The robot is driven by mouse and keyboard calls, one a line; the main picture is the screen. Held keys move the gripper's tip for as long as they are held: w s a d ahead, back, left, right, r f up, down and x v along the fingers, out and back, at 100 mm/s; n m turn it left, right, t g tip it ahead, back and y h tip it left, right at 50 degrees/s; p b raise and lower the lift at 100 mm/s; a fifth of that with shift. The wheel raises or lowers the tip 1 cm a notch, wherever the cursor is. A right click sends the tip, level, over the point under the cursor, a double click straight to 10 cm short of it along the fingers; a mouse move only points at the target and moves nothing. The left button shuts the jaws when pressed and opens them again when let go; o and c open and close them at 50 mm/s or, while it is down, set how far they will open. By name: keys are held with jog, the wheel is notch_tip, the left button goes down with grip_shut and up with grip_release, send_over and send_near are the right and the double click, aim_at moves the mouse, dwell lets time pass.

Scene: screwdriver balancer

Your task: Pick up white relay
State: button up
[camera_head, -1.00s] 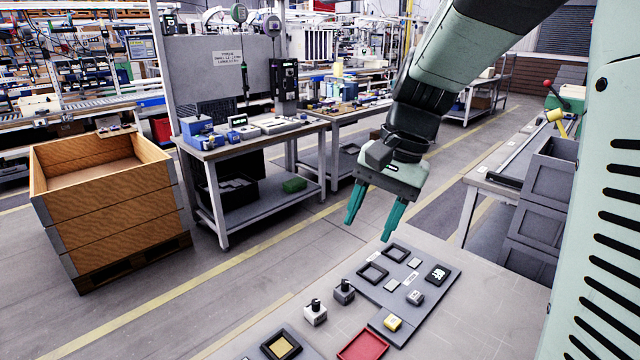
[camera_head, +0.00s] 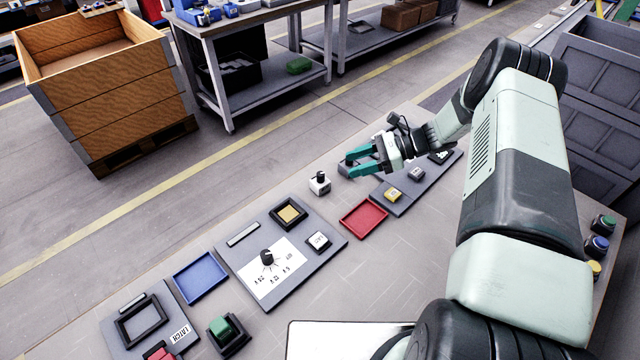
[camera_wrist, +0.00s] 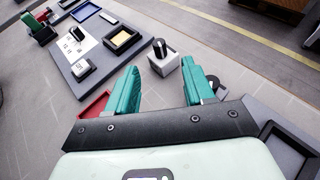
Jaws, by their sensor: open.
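My gripper (camera_head: 355,162) is open and empty, its two green fingers pointing left above the table in the head view. In the wrist view the gripper (camera_wrist: 159,68) has its fingers spread apart. A white block with a black knob (camera_head: 319,185) stands upright just left of the fingertips. In the wrist view this white block (camera_wrist: 163,62) shows in the gap between the fingers, beyond the tips. A flatter white block with dark print (camera_head: 318,241) sits on the grey panel with the dial. I cannot tell for sure which white block is the relay.
A red tray (camera_head: 363,218) lies below the gripper, and a blue tray (camera_head: 200,277) lies farther left. A grey board (camera_head: 397,207) carries a yellow block (camera_head: 393,194) and a grey block (camera_head: 416,174). The grey dial panel (camera_head: 238,259) fills the middle.

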aim_at(320, 174)
jog(key=x, duration=1)
jog(key=shift+s+a+f, duration=0.1)
jog(key=shift+a+f, duration=0.1)
jog(key=shift+a, duration=0.05)
grip_shut()
